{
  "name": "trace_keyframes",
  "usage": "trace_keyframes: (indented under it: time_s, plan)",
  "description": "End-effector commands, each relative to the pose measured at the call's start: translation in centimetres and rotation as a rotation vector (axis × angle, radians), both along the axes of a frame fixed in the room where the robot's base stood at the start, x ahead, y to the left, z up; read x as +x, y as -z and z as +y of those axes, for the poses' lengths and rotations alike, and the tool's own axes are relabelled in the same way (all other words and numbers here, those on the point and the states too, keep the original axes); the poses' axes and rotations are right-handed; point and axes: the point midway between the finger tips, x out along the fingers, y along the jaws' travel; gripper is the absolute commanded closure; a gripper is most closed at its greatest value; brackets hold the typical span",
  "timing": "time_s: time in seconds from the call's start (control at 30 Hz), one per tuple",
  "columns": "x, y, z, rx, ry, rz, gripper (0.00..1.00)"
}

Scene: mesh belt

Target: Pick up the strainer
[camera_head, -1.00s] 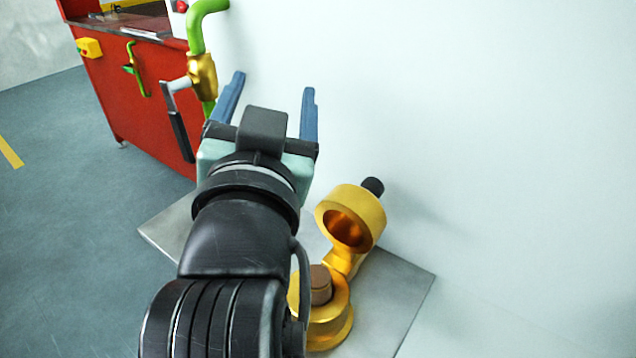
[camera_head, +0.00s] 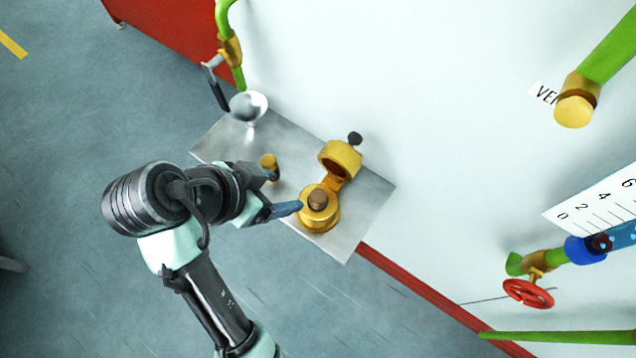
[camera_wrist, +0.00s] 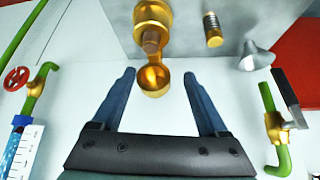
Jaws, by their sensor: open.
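What I take to be the strainer is a small cylinder with a gold end (camera_head: 270,161), standing on the grey metal plate (camera_head: 352,222). In the wrist view this cylinder (camera_wrist: 212,28) shows a ribbed grey part and lies beyond the right finger. My gripper (camera_head: 287,192) reaches in from the left near the fitting and cylinder. In the wrist view my gripper (camera_wrist: 160,75) has its blue fingers wide apart, with the fitting (camera_wrist: 153,80) showing ahead between them. Nothing is held.
A silver funnel-like piece (camera_head: 249,105) is at the plate's upper left corner. A green pipe with a gold valve and grey lever (camera_head: 229,48) hangs above it. A white wall rises behind. A red valve wheel (camera_head: 528,293) and scale are at the right.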

Motion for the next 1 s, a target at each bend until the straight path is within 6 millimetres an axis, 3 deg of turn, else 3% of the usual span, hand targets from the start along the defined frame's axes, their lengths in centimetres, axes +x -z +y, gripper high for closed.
trace_keyframes:
  time_s: [0.17,0.5,0.77,1.0]
  plan:
    - [-0.8,0.5,-0.4,-0.013,0.029,0.030,0.23]
    - [1.4,5.3,-2.8,-0.013,0.029,0.032,0.23]
    - [2.0,6.9,-3.8,-0.013,0.028,0.030,0.23]
    - [3.0,9.8,-5.5,-0.011,0.027,0.029,0.23]
